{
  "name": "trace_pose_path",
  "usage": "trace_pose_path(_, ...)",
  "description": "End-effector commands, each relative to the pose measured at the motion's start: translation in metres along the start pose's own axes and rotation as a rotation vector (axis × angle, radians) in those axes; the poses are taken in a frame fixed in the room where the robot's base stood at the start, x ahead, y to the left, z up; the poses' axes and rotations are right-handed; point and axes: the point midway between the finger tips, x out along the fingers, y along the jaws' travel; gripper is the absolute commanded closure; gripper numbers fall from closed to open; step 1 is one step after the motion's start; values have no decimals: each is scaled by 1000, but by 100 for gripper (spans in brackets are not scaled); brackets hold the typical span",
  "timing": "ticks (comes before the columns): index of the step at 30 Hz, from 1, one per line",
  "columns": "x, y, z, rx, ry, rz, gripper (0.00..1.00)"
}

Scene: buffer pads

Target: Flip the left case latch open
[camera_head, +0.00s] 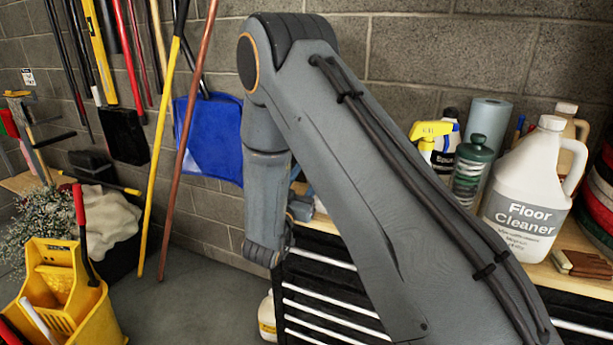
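No case and no latch can be made out in this view. My arm crosses the middle of the picture and hides part of the workbench behind it. My gripper's fingers do not show. A small grey-blue shape beside my forearm, at the bench's left end, is mostly hidden, and I cannot tell what it is.
A black drawer cabinet (322,291) with a wooden top stands behind my arm. On it are a Floor Cleaner jug (525,200), a yellow-topped spray bottle (430,136) and a green-capped bottle (470,168). A yellow mop bucket (62,290) stands at left. Long-handled tools line the wall.

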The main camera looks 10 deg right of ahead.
Motion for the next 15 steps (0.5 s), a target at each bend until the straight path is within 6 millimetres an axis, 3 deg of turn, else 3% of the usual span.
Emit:
trace_pose_path(8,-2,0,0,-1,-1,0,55)
trace_pose_path(15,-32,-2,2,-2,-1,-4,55)
